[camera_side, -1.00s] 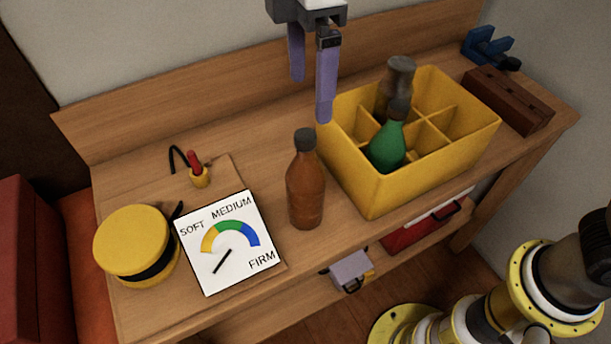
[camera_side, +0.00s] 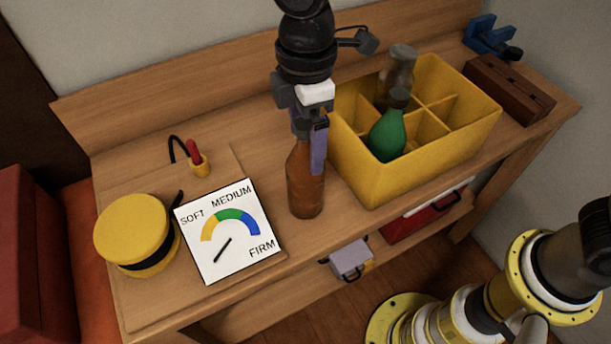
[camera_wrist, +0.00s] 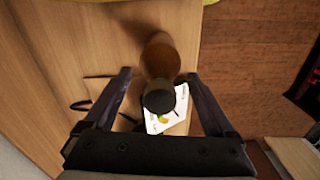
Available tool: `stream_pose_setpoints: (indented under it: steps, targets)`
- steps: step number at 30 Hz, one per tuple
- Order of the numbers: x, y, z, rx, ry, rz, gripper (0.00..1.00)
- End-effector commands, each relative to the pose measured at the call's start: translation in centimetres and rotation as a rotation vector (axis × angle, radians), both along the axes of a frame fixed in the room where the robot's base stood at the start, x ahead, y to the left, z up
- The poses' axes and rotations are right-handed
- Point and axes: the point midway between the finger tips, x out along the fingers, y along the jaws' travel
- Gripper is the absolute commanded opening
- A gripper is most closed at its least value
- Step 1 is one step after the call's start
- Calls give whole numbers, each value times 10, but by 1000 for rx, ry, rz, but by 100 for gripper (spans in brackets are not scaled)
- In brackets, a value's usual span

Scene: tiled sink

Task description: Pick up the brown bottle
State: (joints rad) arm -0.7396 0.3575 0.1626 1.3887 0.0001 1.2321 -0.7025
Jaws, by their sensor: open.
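The brown bottle (camera_side: 305,187) stands upright on the wooden workbench, left of the yellow crate. My gripper (camera_side: 311,160) is lowered over its top and points down. The fingers are open on either side of the bottle's neck, and the near finger hides part of the neck in the side view. In the wrist view the bottle (camera_wrist: 160,62), with its dark cap toward me, lies between the two spread fingers of my gripper (camera_wrist: 160,82). There is a gap between the bottle and each finger.
The yellow divided crate (camera_side: 372,185) stands close on the right, holding a green bottle (camera_side: 387,137) and a grey-brown bottle (camera_side: 398,68). A gauge card (camera_side: 215,262) marked SOFT, MEDIUM, FIRM and a yellow round object (camera_side: 131,228) are on the left. A brown block (camera_side: 508,92) is at the far right.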

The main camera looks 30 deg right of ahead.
Motion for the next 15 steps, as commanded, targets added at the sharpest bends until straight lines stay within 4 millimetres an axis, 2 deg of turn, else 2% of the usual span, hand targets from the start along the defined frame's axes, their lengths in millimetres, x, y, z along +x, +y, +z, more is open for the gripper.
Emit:
stream_pose_setpoints:
  steps: [9,15]
  targets:
    - [0,0,-6,1,0,-1,88]
    - [0,0,-5,1,0,-1,52]
